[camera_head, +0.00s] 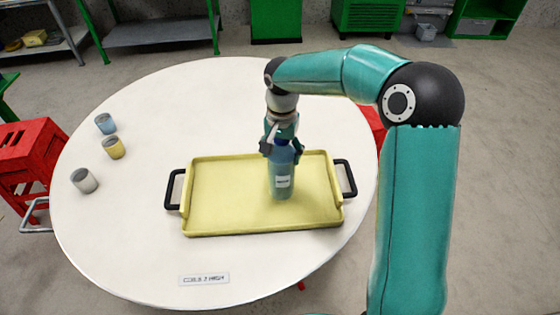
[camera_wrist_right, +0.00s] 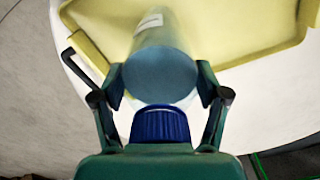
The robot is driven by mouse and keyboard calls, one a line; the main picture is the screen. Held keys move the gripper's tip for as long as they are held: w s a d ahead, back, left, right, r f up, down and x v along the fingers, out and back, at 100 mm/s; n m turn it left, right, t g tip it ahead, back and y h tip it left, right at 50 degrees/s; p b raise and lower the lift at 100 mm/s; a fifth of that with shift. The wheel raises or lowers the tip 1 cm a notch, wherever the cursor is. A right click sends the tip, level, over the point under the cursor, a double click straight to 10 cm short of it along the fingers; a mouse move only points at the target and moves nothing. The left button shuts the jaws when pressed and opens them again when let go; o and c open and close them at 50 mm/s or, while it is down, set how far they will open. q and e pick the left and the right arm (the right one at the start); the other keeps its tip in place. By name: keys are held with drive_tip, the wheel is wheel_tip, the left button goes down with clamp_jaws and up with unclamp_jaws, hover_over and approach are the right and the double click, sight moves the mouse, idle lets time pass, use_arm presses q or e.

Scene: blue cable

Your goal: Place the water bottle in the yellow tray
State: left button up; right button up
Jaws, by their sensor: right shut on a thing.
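The water bottle (camera_head: 282,181) is blue and see-through, with a dark blue cap and a white label. It is upright over the right half of the yellow tray (camera_head: 215,207). Its base looks to be at the tray floor, but I cannot tell whether it touches. My right gripper (camera_head: 281,150) is shut on the bottle's upper part from above. In the right wrist view, the bottle (camera_wrist_right: 160,70) is between both fingers, with its blue cap close to the palm. The tray lies on the table with black handles at both ends. My left gripper is not in view.
The round white table (camera_head: 130,235) holds a blue cup (camera_head: 105,123), a yellow cup (camera_head: 113,147) and a grey cup (camera_head: 84,180) at the left. A small printed label (camera_head: 204,279) lies near the front. The tray's left half is empty. A red stool (camera_head: 28,160) stands at the left.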

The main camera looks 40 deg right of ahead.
drive_tip(key=shift+f, duration=1.65)
drive_tip(key=o, duration=1.8)
drive_tip(key=shift+r, duration=0.1)
wheel_tip(320, 180, up, 12)
drive_tip(key=shift+f, duration=0.1)
drive_tip(key=shift+s, duration=0.1)
